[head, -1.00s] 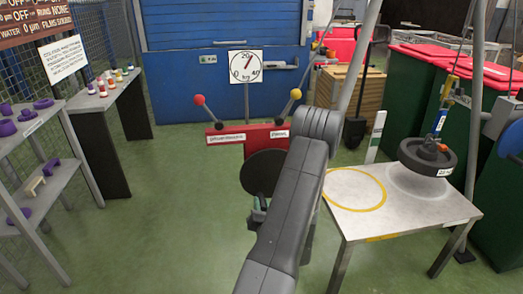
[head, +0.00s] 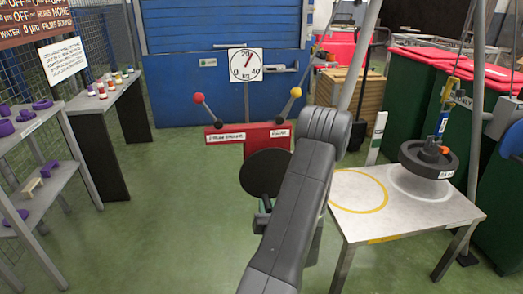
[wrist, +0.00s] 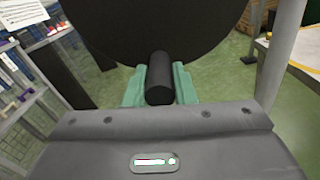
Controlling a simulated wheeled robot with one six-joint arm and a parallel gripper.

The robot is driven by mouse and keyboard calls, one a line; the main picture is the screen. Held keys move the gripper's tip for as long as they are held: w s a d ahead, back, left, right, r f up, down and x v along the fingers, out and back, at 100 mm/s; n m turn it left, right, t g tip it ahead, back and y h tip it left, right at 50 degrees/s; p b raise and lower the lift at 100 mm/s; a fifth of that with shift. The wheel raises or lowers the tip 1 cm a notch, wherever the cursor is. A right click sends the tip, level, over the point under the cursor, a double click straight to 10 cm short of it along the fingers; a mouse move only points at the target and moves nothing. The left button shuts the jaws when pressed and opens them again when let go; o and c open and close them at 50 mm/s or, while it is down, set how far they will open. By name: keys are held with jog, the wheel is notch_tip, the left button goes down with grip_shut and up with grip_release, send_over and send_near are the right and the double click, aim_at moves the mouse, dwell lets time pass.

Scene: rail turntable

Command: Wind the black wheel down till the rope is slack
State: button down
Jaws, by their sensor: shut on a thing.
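The black wheel (head: 265,172) stands at the front of a red control box. In the wrist view my gripper (wrist: 159,85) has its green fingers on both sides of the wheel's black handle (wrist: 160,78), shut on it. In the head view my gripper (head: 264,212) is at the wheel's lower edge, partly behind my arm. A black disc weight (head: 428,160) hangs on a hook with blue and yellow parts (head: 441,122), over the right side of the table (head: 450,212). I cannot tell whether it touches the top. The rope above (head: 458,75) looks straight.
The red box (head: 228,136) carries a red-knobbed and a yellow-knobbed lever. A kg dial (head: 245,66) behind it has its needle pointing up and right. A yellow ring (head: 356,208) marks the table's left side. Shelves stand at left; the green floor between is clear.

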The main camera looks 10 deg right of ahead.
jog(key=shift+d, duration=0.1)
jog(key=shift+d+f+n+b, duration=0.2)
jog(key=shift+d+n+b, duration=0.35)
jog(key=shift+n+b, duration=0.2)
jog(key=shift+d+n+b, duration=0.35)
jog(key=shift+n, duration=0.1)
jog(key=shift+d+n+b, duration=0.5)
jog(key=shift+n+b, duration=0.1)
jog(key=shift+d+r+n+b, duration=0.2)
jog(key=shift+d+n+b, duration=0.2)
jog(key=shift+n, duration=0.2)
jog(key=shift+d+r+n+b, duration=0.2)
jog(key=shift+d+n+b, duration=0.3)
jog(key=shift+n, duration=0.1)
jog(key=shift+d+r+n+b, duration=0.15)
jog(key=shift+d+n+b, duration=0.25)
jog(key=shift+n+b, duration=0.15)
jog(key=shift+d, duration=0.1)
